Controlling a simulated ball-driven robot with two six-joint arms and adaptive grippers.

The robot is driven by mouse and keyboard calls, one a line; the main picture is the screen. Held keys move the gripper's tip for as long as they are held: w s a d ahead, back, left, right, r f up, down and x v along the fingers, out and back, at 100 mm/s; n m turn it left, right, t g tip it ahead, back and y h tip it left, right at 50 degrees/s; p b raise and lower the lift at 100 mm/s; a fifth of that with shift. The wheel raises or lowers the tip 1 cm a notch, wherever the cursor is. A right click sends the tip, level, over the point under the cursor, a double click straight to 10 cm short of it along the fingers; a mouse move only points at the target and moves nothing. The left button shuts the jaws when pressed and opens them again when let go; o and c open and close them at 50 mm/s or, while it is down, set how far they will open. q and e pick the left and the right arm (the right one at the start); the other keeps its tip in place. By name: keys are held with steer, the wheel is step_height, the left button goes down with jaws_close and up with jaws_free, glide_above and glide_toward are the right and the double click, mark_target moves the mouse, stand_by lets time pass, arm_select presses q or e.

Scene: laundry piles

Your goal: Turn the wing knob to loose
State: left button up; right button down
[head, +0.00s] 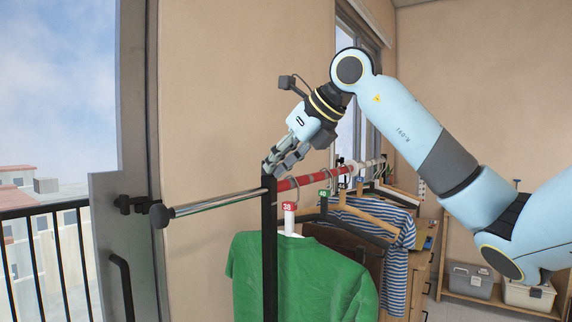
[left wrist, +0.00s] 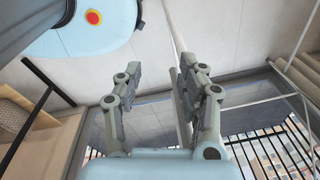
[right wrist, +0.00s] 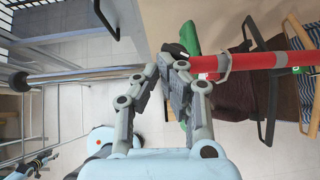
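My right gripper (head: 272,168) reaches down from the right to the top of the black upright post (head: 269,250) of the clothes rack. In the right wrist view its fingertips (right wrist: 174,66) are drawn close together at a small black part (right wrist: 174,49), which looks like the wing knob where the rail meets the post. The fingers cover most of it, so the knob's wings and angle cannot be made out. My left gripper (left wrist: 160,85) is open and empty, with a clear gap between its fingers; it is outside the head view.
A chrome rail (head: 215,203) with a round black end cap (head: 159,215) sticks out left of the post. Right of it runs a red rail section (head: 312,178) with hangers, a green shirt (head: 300,275) and a striped shirt (head: 393,240). A balcony railing (left wrist: 270,150) shows in the left wrist view.

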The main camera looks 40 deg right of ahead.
steer(key=shift+a+f, duration=0.1)
steer(key=shift+w+a, duration=0.1)
steer(key=shift+a, duration=0.2)
steer(key=shift+w+a, duration=0.25)
steer(key=shift+w, duration=0.05)
steer(key=shift+d, duration=0.15)
stand_by(0.6)
steer(key=shift+d+r+b, duration=0.2)
steer(key=shift+d+b, duration=0.1)
steer(key=shift+b, duration=0.05)
